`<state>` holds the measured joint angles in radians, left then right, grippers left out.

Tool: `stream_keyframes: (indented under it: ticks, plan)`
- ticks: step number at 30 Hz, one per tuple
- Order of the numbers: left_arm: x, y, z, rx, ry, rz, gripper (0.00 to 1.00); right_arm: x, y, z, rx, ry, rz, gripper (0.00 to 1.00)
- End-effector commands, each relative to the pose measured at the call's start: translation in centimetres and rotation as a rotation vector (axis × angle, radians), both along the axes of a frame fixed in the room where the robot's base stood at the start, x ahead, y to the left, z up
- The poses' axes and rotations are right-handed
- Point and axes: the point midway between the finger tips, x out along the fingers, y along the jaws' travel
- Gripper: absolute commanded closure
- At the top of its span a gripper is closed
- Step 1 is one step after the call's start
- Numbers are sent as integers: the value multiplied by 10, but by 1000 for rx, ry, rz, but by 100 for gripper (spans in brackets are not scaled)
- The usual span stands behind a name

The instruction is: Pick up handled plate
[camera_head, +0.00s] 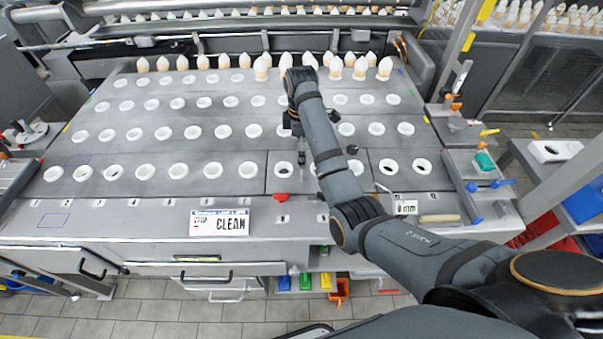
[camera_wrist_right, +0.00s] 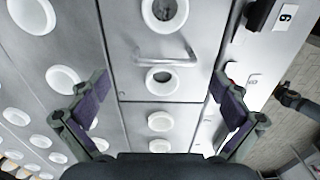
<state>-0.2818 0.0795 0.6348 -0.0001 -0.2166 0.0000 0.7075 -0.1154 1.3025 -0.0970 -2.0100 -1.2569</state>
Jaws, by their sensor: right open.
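The handled plate (camera_head: 304,185) is a flat grey metal panel with round white-rimmed holes in the front row of the machine bed. In the right wrist view, the plate (camera_wrist_right: 126,82) has a thin, pale bar handle (camera_wrist_right: 166,55) between two holes. My right gripper (camera_head: 299,158) is above the plate in the head view and hides the handle there. In the right wrist view, my right gripper (camera_wrist_right: 160,112) is open and empty, with its fingers wide apart. The handle is ahead of the fingertips and does not touch them. My left gripper is not in view.
Neighbouring panels with white-rimmed holes lie flush on both sides. Pale cones (camera_head: 335,67) stand in a row at the back. A red knob (camera_head: 281,197) and a CLEAN label (camera_head: 219,222) are along the front edge. A tan-handled tool (camera_head: 439,218) lies at front right.

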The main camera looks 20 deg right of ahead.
Motion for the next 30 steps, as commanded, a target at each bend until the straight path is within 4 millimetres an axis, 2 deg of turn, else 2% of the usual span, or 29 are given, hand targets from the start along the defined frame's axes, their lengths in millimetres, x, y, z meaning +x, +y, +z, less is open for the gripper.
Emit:
stream_keyframes:
  ticks: [1,4,9,14,17,24,30]
  plan:
    - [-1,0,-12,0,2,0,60,-2,0,-13,1,2,0,0]
    - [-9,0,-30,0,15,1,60,-4,0,-33,1,2,0,0]
    - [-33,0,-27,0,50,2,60,-4,0,-47,1,2,0,0]
    - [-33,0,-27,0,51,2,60,-4,0,-47,0,1,0,0]
    - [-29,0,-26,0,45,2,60,-4,0,-47,0,1,0,11]
    - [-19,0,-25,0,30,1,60,-4,0,-47,1,2,0,44]
    - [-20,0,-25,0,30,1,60,-4,0,-48,1,2,0,71]
